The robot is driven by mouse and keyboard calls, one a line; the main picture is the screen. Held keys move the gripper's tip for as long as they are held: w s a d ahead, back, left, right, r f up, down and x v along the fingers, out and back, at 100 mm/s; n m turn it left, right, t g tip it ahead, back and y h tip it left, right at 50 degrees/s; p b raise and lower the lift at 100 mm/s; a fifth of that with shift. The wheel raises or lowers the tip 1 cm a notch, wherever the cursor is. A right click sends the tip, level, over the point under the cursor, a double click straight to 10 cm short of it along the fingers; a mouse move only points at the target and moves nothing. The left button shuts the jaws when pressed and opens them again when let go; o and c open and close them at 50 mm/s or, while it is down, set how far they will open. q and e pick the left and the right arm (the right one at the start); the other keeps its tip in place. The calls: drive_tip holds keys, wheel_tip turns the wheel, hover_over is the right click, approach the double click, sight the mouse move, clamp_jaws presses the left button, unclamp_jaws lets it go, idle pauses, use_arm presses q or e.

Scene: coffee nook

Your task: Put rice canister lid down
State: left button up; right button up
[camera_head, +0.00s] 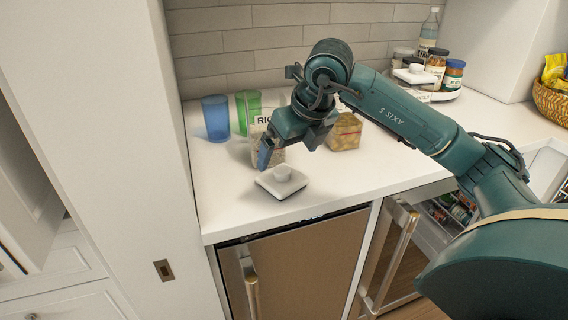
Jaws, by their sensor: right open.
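The rice canister lid (281,183) is white and square with a round knob on top. It lies flat on the white counter near the front edge, knob up. My right gripper (272,158) is open just above and behind the lid, pointing down, and seems apart from it. The rice canister (258,122), with "RI" readable on its label, stands behind my gripper and is partly hidden by it. My left gripper is not in view.
A blue cup (215,118) and a green cup (247,108) stand at the back left. A filled jar (345,132) stands right of my gripper. Several jars and a bottle (428,35) stand at the back right. The counter (225,205) is clear left of the lid.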

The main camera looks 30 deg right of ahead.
drive_tip(key=v, duration=0.5)
idle(0.4)
